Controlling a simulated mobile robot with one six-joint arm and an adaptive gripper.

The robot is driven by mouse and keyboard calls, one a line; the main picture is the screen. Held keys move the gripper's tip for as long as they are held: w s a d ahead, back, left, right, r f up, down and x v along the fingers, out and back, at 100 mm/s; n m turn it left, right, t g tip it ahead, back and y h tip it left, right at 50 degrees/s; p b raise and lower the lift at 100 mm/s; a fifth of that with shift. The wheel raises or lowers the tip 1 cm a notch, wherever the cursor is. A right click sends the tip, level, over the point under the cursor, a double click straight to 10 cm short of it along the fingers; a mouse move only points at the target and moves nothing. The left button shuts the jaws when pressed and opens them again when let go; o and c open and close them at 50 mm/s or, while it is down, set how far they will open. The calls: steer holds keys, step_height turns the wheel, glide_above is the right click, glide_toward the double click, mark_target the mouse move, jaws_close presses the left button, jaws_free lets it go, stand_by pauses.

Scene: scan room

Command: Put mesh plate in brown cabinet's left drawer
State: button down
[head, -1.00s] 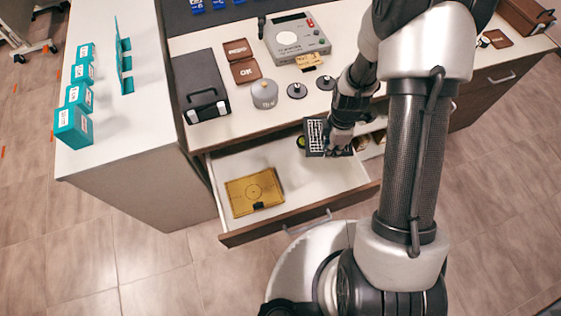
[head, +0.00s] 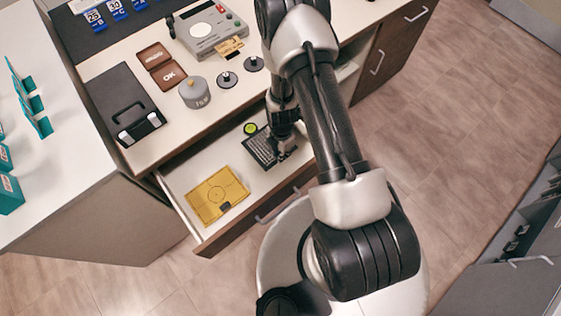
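The mesh plate (head: 261,150), a dark plate with a pale grid, is in the head view at the right part of the open drawer (head: 184,210). My gripper (head: 281,155) is at the plate's right edge and appears shut on it; the fingertips are small and partly hidden. I cannot tell whether the plate touches the drawer floor or is held just above it. The drawer is pulled out from the brown cabinet under the white worktop (head: 150,150). A yellow plate (head: 216,195) with a circle mark lies at the drawer's left.
A green round item (head: 250,128) lies in the drawer behind the mesh plate. A black case (head: 122,105), a grey weight (head: 195,92), brown boxes (head: 161,66) and a grey device (head: 210,32) stand on the worktop. My arm covers the drawer's right end.

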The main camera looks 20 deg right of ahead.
step_height(320, 180, down, 7)
steer(key=b, duration=0.4)
steer(key=shift+r, duration=0.3)
steer(key=c, duration=1.6)
jaws_free()
steer(key=shift+o, duration=0.2)
